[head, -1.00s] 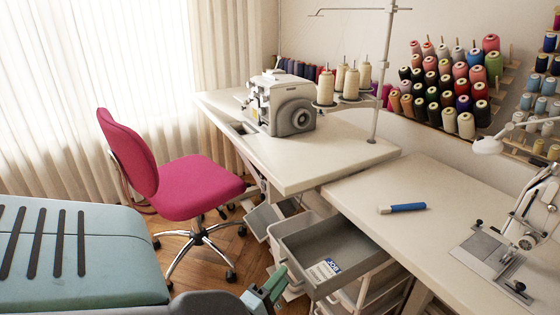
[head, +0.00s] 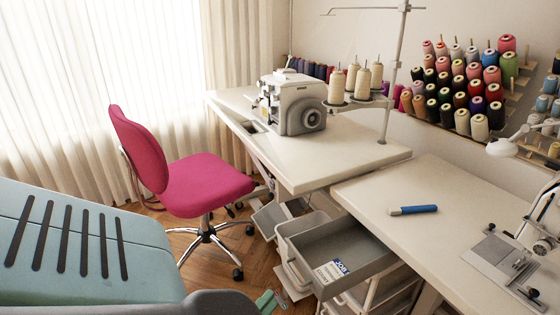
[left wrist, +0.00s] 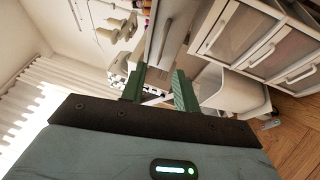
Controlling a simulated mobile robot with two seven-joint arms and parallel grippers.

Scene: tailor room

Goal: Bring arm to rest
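My left gripper (head: 268,301) shows at the bottom of the head view, with only its green fingertips visible past my grey arm. In the left wrist view its two green fingers (left wrist: 159,88) stand apart with a gap between them and nothing held. It is below and left of the open grey drawer (head: 350,245), apart from it. My right gripper is not in either view.
A blue-handled tool (head: 413,210) lies on the right table (head: 450,195). A sewing machine (head: 530,245) stands at the right and a serger (head: 292,103) on the far table. A pink chair (head: 200,180) stands on the wood floor at left.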

